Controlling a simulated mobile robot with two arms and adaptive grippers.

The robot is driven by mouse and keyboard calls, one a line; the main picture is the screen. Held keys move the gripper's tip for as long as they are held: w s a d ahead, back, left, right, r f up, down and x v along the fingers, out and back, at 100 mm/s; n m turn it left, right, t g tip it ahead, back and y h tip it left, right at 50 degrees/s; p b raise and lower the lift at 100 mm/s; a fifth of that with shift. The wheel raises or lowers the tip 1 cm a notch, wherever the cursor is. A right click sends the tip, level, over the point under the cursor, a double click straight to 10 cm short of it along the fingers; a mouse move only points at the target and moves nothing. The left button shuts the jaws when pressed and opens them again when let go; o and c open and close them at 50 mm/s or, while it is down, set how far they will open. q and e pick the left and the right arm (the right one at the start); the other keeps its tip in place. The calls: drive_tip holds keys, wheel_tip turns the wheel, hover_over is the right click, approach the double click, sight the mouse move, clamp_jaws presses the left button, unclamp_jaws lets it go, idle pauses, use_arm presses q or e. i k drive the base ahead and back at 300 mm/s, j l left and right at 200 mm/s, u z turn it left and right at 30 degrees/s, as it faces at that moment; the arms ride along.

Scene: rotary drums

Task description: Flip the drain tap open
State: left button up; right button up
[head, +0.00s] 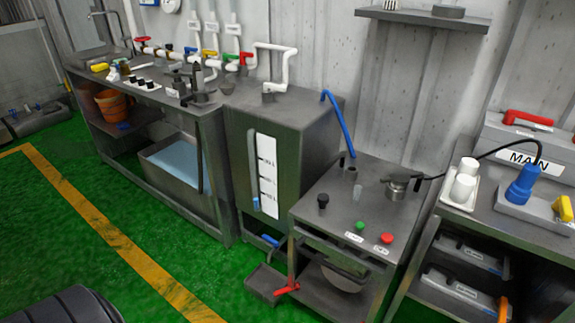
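A blue-handled tap (270,240) sits low at the front right of the grey tank (232,135), above a small grey tray (268,281) near the floor. A red lever (287,289) sits low at the left front of the steel stand, just right of the tray. No label marks either one as the drain tap, and I cannot tell whether either is open. Neither of my grippers shows in the head view.
The steel stand (345,205) has a black knob and green and red buttons on top. A white level gauge (267,175) is on the tank. A bench with a water-filled sink (175,165) stands left, a MAIN switch box (530,150) right.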

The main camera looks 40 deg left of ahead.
sight(276, 243)
drive_tip(key=u, duration=1.25)
drive_tip(key=i+j+z, duration=0.1)
drive_tip(key=z, duration=0.25)
drive_tip(key=i+j+z, duration=0.1)
drive_tip(key=z, duration=0.25)
drive_tip(key=i+j+z, duration=0.1)
drive_tip(key=j, duration=0.25)
drive_tip(key=i+j+z, duration=0.1)
drive_tip(key=i+j, duration=0.15)
drive_tip(key=j, duration=0.15)
drive_tip(key=i+j+z, duration=0.15)
drive_tip(key=j, duration=0.2)
drive_tip(key=i+j+z, duration=0.1)
drive_tip(key=j, duration=0.3)
drive_tip(key=i+j+z, duration=0.1)
drive_tip(key=j, duration=0.35)
drive_tip(key=i+j, duration=0.15)
drive_tip(key=j, duration=0.2)
drive_tip(key=i+j, duration=0.15)
drive_tip(key=j, duration=0.2)
drive_tip(key=i+j, duration=0.15)
drive_tip(key=j, duration=0.15)
